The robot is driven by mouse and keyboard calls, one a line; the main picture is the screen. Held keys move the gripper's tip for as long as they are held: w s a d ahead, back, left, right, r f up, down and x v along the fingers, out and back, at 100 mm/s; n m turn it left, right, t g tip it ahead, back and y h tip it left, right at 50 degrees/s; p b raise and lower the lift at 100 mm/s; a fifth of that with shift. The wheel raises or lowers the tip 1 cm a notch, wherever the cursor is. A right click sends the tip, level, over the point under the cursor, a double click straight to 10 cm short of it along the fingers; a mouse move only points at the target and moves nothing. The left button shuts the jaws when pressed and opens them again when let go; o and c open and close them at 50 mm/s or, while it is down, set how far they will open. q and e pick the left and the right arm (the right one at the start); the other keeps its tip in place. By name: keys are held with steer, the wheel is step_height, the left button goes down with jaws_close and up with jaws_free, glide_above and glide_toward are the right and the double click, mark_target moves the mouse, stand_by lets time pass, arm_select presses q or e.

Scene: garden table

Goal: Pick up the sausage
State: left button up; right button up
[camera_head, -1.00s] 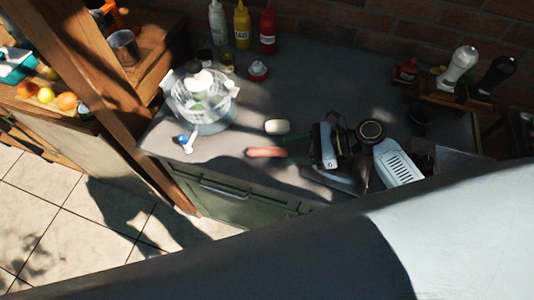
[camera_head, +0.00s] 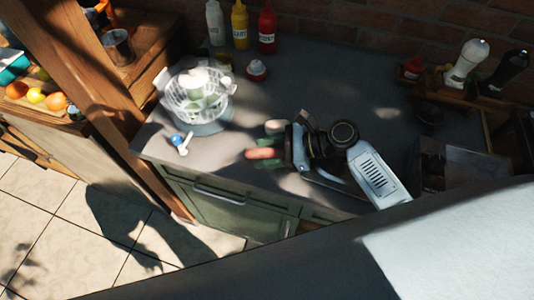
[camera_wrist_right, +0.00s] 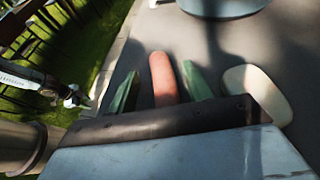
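The sausage (camera_head: 264,153) is a pinkish-red piece lying on the grey counter near its front edge. In the right wrist view the sausage (camera_wrist_right: 163,78) lies lengthwise between two green fingers. My right gripper (camera_head: 267,151) is low over the counter, coming in from the right. Its fingers are open, one on each side of the sausage, and a narrow gap shows at least on one side. The sausage's near end is hidden by the gripper body. My left gripper is not seen in the head view.
A pale rounded object (camera_wrist_right: 258,92) lies right beside the right gripper's finger. A white basket (camera_head: 184,98) and a blue-and-white utensil (camera_head: 181,143) are to the left. Sauce bottles (camera_head: 239,27) stand at the back. The counter (camera_head: 330,85) behind the gripper is mostly clear.

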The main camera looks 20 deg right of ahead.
steer(key=c, duration=1.1)
steer(key=shift+o, duration=0.2)
